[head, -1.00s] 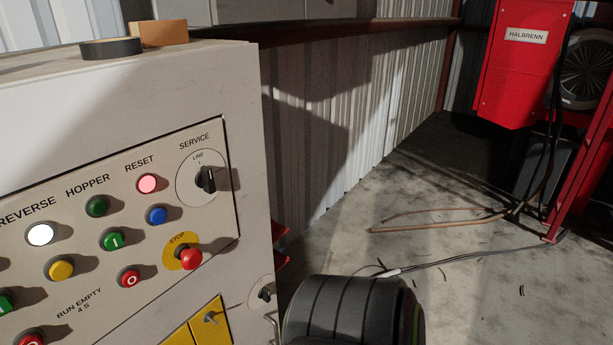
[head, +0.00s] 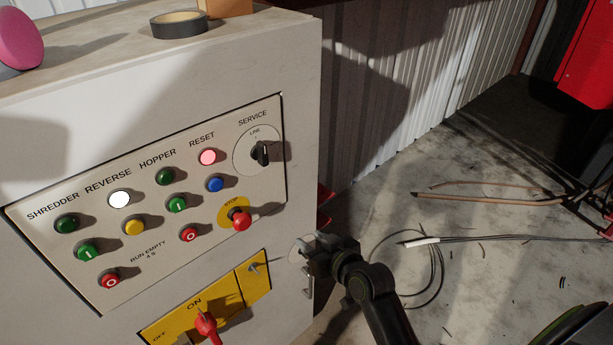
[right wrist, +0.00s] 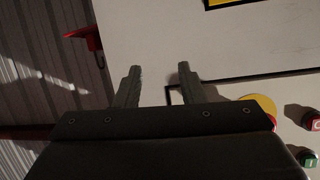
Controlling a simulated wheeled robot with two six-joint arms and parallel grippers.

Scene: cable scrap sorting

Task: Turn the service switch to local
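The service switch (head: 260,153) is a black knob on a pale round plate labelled SERVICE, at the upper right of the control panel (head: 105,285). Its handle looks upright, toward the LINE mark; a local mark cannot be read. My right gripper (head: 312,245) is at the cabinet's right edge, below and right of the switch and the red stop button (head: 241,220). In the right wrist view its two fingers (right wrist: 160,80) are spread with nothing between them, near a panel corner. The switch does not show in that view. My left gripper is not in view.
Several buttons fill the panel left of the switch. A yellow plate with a red ON/OFF handle (head: 207,325) is below. A tape roll (head: 179,25) lies on the cabinet top. Cables (head: 470,239) lie on the floor at right.

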